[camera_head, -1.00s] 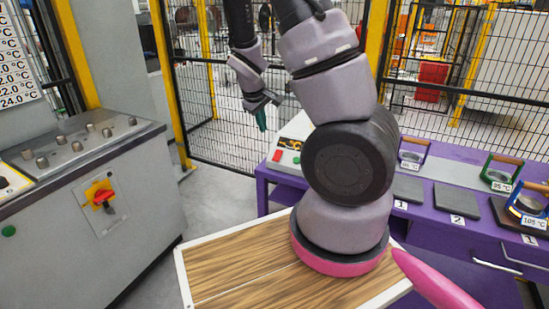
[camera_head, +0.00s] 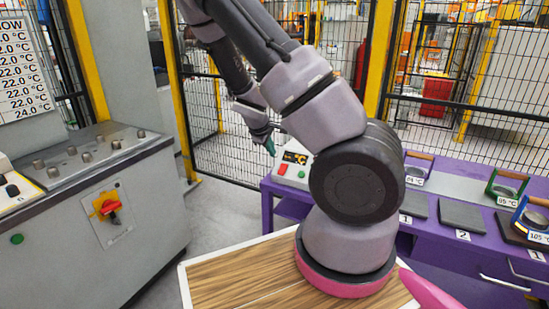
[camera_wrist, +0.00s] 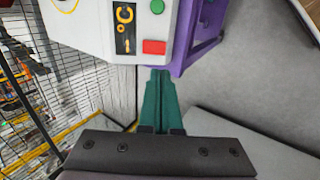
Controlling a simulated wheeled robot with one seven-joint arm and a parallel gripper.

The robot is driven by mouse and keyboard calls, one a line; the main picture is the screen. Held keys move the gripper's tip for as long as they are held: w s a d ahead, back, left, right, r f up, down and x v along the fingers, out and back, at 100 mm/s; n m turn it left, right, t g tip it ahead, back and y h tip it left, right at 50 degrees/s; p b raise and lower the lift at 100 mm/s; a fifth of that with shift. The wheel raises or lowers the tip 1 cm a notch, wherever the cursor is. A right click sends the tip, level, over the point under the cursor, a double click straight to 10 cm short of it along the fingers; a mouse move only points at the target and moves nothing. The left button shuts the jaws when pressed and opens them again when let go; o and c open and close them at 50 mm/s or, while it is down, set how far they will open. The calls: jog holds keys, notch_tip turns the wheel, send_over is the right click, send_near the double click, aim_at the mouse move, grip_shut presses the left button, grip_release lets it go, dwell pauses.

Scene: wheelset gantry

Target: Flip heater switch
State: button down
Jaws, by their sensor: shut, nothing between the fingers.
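A white control box (camera_head: 292,172) stands at the left end of the purple bench, with an orange °C display (camera_head: 297,157). In the wrist view the box (camera_wrist: 90,20) shows its °C display (camera_wrist: 124,28), a red button (camera_wrist: 154,47) and a green button (camera_wrist: 157,6). My gripper (camera_head: 270,148) is shut and empty beside the box's left end. In the wrist view its green fingertips (camera_wrist: 160,72) lie just below the red button; contact cannot be told. A red rotary switch (camera_head: 109,206) on a yellow plate is on the grey cabinet at left. No heater label is readable.
The purple bench (camera_head: 400,240) carries numbered dark plates and framed pieces with temperature labels at right. The grey cabinet (camera_head: 75,240) with knobs stands at left. A wooden-topped surface (camera_head: 235,280) is in front. Mesh fencing (camera_head: 225,125) closes the back. Grey floor lies between cabinet and bench.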

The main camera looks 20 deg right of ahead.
aim_at(281, 172)
jog(key=x, duration=1.2)
jog(key=shift+d+f, duration=0.1)
jog(key=shift+f, duration=0.15)
jog(key=shift+f, duration=0.15)
jog(key=shift+r, duration=0.8)
